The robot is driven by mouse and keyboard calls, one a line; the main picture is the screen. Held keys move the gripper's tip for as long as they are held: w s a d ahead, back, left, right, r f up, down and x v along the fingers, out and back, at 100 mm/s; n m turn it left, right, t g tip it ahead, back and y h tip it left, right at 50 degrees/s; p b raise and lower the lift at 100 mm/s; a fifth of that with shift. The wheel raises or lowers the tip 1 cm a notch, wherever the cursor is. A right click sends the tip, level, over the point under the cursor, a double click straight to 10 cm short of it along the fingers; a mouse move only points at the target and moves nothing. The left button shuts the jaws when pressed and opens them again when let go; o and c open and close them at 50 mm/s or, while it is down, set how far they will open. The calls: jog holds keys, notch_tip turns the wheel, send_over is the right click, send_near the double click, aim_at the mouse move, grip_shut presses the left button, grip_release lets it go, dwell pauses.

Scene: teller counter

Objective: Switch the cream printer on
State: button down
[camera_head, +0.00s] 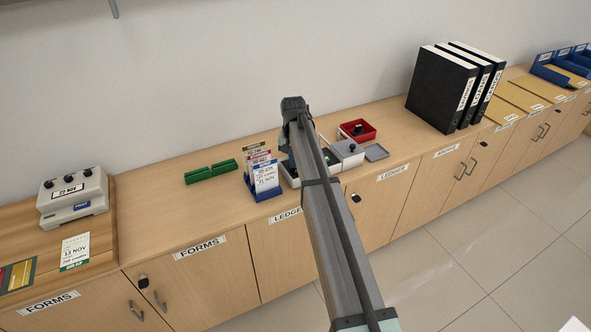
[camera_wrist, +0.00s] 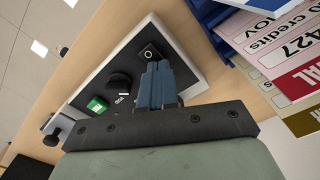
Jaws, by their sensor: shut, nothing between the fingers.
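A cream machine (camera_head: 73,198) with dark knobs on top and a date label stands at the far left of the counter in the head view. I cannot tell whether it is the printer the task names. In the wrist view my gripper (camera_wrist: 157,68) is shut and empty. Its fingertips are over a white-edged box with a dark top panel (camera_wrist: 118,62), close to a black switch (camera_wrist: 150,53); contact cannot be told. The panel also has a black knob (camera_wrist: 119,84) and a green button (camera_wrist: 97,105). My arm hides most of this box and the gripper in the head view.
A blue holder with date cards (camera_head: 264,180) stands left of the box, close beside the gripper. A grey box with a black knob (camera_head: 347,152) and a red tray (camera_head: 357,130) stand to its right. Green blocks (camera_head: 211,171) lie left. Black binders (camera_head: 441,90) stand further right.

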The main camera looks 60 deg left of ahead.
jog(key=shift+f, duration=0.2)
dwell(0.3)
jog(key=shift+r, duration=3.5)
